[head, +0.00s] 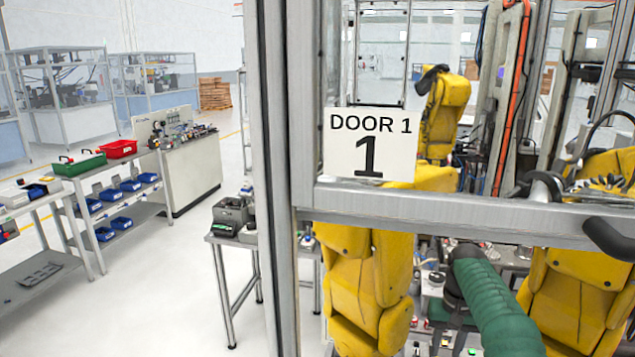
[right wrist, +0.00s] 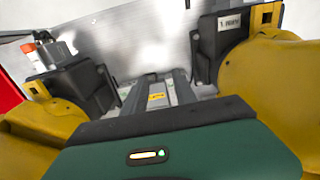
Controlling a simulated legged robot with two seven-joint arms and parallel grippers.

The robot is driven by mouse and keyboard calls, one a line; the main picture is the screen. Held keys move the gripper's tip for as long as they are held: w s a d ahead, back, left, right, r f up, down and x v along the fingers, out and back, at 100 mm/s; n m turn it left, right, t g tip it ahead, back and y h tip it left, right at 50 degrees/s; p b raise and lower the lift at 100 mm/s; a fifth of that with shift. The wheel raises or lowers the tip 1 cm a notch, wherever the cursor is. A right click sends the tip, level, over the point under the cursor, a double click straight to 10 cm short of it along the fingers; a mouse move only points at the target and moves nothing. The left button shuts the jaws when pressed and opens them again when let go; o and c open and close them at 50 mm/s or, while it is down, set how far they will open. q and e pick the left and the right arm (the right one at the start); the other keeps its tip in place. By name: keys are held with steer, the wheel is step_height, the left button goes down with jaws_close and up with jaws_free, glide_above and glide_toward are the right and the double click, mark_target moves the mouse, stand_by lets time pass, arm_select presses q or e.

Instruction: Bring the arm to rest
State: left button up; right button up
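No left gripper can be made out in the head view. In the head view yellow jointed arms (head: 365,285) stand behind the door frame, and another yellow arm (head: 580,290) is at the lower right. A green ribbed sleeve (head: 495,300) runs up between them from the bottom edge. In the right wrist view a green housing (right wrist: 170,155) with a small lit indicator fills the bottom, with yellow parts on both sides. A grey two-pronged part (right wrist: 160,95) lies beyond it. I cannot tell whether it belongs to my right gripper, and no fingertips are clear.
A metal door frame (head: 450,212) with a DOOR 1 sign (head: 370,145) crosses the near view. A small table (head: 235,242) stands just left of it. Shelves with green (head: 80,165) and red bins (head: 117,148) are at the left. Pale floor lies open between.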

steer(key=s+a+f+n+t, duration=0.1)
steer(key=s+a+f, duration=0.2)
steer(key=s, duration=0.6)
steer(key=s+a+f+n, duration=0.1)
steer(key=s+a+f, duration=0.1)
steer(key=s, duration=0.8)
steer(key=s+a+f+t, duration=0.1)
steer(key=s+a+f, duration=0.2)
steer(key=s, duration=0.6)
steer(key=shift+s+a+f+n+t, duration=0.15)
steer(key=shift+a+f+n+t, duration=0.2)
steer(key=shift+a, duration=0.7)
arm_select(q)
steer(key=shift+s+r, duration=0.1)
steer(key=shift+s, duration=0.1)
arm_select(e)
steer(key=shift+s, duration=0.1)
arm_select(q)
steer(key=shift+w, duration=0.1)
